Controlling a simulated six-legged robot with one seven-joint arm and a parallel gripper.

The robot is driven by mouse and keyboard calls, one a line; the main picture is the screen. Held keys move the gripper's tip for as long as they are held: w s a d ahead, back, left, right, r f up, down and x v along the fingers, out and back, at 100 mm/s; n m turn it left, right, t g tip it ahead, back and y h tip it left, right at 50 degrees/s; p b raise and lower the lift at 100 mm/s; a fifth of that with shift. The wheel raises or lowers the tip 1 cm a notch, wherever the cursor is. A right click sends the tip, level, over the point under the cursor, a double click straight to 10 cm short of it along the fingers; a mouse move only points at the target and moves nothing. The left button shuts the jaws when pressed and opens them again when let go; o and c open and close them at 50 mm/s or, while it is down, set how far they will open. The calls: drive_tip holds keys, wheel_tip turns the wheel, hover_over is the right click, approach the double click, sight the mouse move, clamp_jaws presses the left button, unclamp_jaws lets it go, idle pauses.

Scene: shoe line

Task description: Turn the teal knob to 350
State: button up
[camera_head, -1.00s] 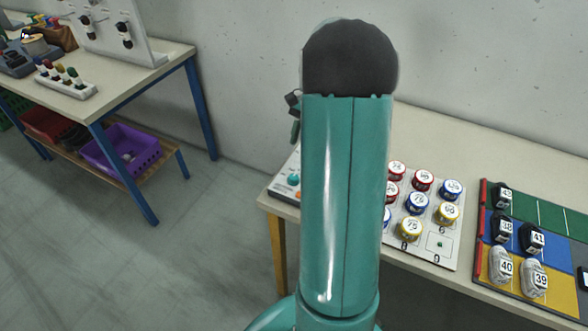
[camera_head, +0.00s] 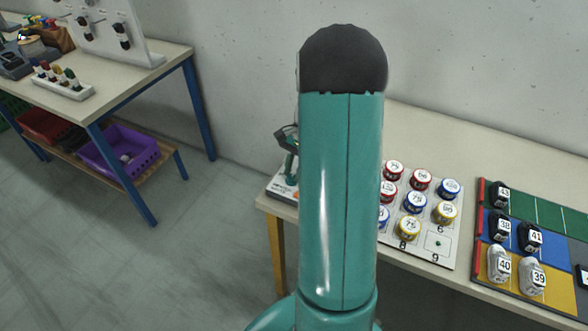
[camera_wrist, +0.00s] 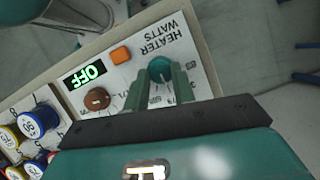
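The teal knob (camera_wrist: 160,68) is on a white panel (camera_wrist: 203,76) marked HEATER WATTS, printed upside down in the wrist view. A number scale rings the knob, partly hidden by my fingers; I cannot read its setting. My gripper (camera_wrist: 160,75) is open, its two teal fingers on either side of the knob. I cannot tell whether they touch it. A display (camera_wrist: 88,73) shows OFF in green. In the head view, my gripper (camera_head: 287,138) is above the panel (camera_head: 283,187) at the table's left end, and my arm hides part of it.
An orange button (camera_wrist: 120,54) and a brown knob (camera_wrist: 96,99) sit on the same panel. A board of numbered round tins (camera_head: 412,254) and a coloured shoe mat (camera_head: 556,222) lie to the right. Another table (camera_head: 130,72) stands at left, with open floor between.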

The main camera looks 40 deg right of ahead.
drive_tip(key=c, duration=0.4)
drive_tip(key=n, duration=0.2)
drive_tip(key=n+g, duration=0.1)
drive_tip(key=n, duration=0.1)
drive_tip(key=shift+w+h, duration=0.2)
drive_tip(key=shift+h, duration=0.1)
drive_tip(key=shift+w+a+n+g+h, duration=0.15)
drive_tip(key=shift+n+g, duration=0.3)
drive_tip(key=shift+n, duration=0.5)
drive_tip(key=shift+s+d+n+g+h, duration=0.15)
drive_tip(key=shift+n+g, duration=0.3)
drive_tip(key=shift+n, duration=0.5)
drive_tip(key=shift+w+a, duration=0.1)
drive_tip(key=o, duration=1)
